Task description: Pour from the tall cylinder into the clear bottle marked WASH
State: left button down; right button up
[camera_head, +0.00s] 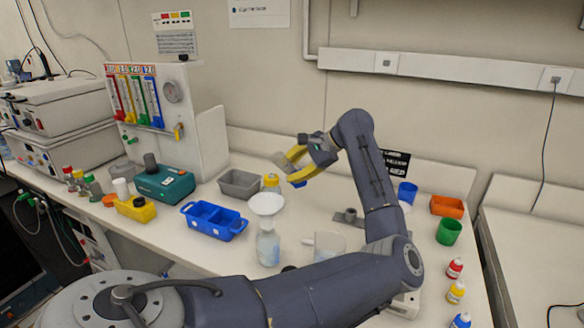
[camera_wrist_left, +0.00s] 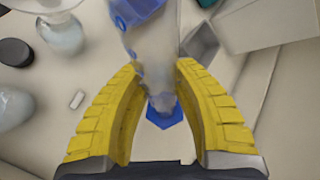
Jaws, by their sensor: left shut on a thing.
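My left gripper (camera_head: 282,168) is raised above the back of the bench, its yellow fingers closed around the tall clear cylinder. In the left wrist view the cylinder (camera_wrist_left: 155,65) runs between the fingers of the left gripper (camera_wrist_left: 160,90), with a blue hexagonal foot (camera_wrist_left: 163,119) at its lower end. In the head view the cylinder is small and mostly hidden by the fingers. A clear bottle (camera_head: 268,248) with a wide white funnel (camera_head: 267,204) on top stands upright in front; its marking is unreadable. The bottle (camera_wrist_left: 63,38) also shows in the left wrist view, apart from the cylinder.
A blue tray (camera_head: 228,233) stands left of the bottle, and a clear beaker (camera_head: 328,246) to its right. A grey bin (camera_head: 240,184) and yellow-capped container (camera_head: 271,181) are behind. My arm crosses the front. Green (camera_head: 449,232) and blue (camera_head: 407,192) cups stand right.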

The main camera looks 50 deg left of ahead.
pick_arm(q)
jog(key=shift+s+d+f+m+g+h, duration=0.15)
jog(key=shift+s+f+m+g, duration=0.1)
jog(key=shift+s+f+g, duration=0.2)
jog(key=shift+s+d+f+m+g+h, duration=0.15)
jog(key=shift+s+f+m+g, duration=0.15)
jog(key=shift+f, duration=0.2)
jog(key=s+d+f+m+g, duration=0.2)
jog(key=s+f+m+g, duration=0.1)
jog(key=s+g, duration=0.2)
jog(key=shift+h, duration=0.3)
dwell(0.5)
jog(key=shift+s+d, duration=0.1)
dwell(0.5)
